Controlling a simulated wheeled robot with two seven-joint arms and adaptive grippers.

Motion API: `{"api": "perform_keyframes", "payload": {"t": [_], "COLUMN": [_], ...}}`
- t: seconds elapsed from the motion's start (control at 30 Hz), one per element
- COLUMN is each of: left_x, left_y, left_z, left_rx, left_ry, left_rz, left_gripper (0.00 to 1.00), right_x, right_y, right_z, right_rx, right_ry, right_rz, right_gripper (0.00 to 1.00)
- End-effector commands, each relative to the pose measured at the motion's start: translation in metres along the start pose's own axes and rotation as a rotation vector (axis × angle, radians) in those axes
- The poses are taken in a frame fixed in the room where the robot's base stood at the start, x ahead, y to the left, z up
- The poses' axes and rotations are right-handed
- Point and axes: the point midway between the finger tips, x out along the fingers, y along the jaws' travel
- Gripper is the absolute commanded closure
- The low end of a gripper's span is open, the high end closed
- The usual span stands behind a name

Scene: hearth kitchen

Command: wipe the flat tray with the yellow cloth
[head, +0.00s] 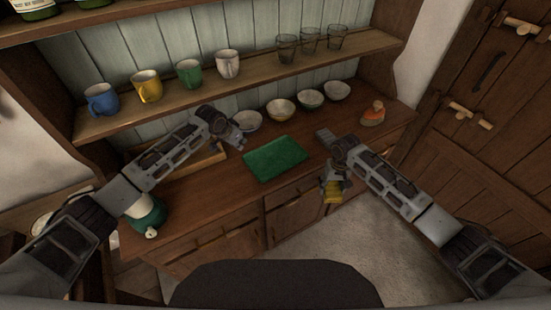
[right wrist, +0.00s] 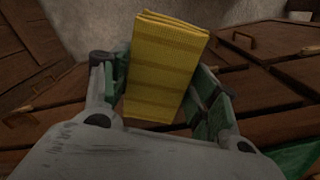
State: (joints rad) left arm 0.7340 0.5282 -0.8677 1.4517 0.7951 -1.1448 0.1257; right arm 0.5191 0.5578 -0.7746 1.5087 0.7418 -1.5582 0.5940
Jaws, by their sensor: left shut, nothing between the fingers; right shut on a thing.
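The flat tray (head: 275,158) is a green rectangle lying on the wooden counter, in the middle of the head view. Its edge also shows at the lower right of the right wrist view (right wrist: 298,160). The folded yellow cloth (right wrist: 162,65) is held between the fingers of my right gripper (right wrist: 160,95). In the head view the cloth (head: 332,192) hangs in front of the counter's front edge, to the right of the tray and apart from it. My left gripper (head: 238,138) is shut and empty above the counter, left of the tray.
Several bowls (head: 281,109) stand behind the tray. A wooden tray (head: 190,162) lies to the left, with a green and white object (head: 148,215) nearer. An orange and green object (head: 373,114) stands at the right. Mugs (head: 189,74) and glasses (head: 310,39) line the shelf above.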

Motion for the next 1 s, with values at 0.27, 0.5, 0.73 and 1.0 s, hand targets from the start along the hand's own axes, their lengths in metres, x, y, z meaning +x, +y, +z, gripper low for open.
{"api": "perform_keyframes", "payload": {"t": [0.27,0.5,0.73,1.0], "left_x": [0.011,0.021,0.03,0.039], "left_y": [0.0,0.0,0.0,0.0], "left_z": [0.006,0.012,0.017,0.022], "left_rx": [0.0,0.0,0.0,0.001], "left_ry": [0.0,0.0,0.0,0.0], "left_rz": [0.0,0.0,0.0,0.0], "left_gripper": [1.0,1.0,1.0,1.0], "right_x": [0.013,0.025,0.036,0.047], "right_y": [0.0,0.0,0.0,0.0], "right_z": [0.0,0.0,0.0,0.0], "right_rx": [0.0,0.0,0.0,0.0], "right_ry": [0.0,0.0,0.0,0.0], "right_rz": [0.0,0.0,0.0,0.0], "right_gripper": [0.59,0.59,0.59,0.59]}}
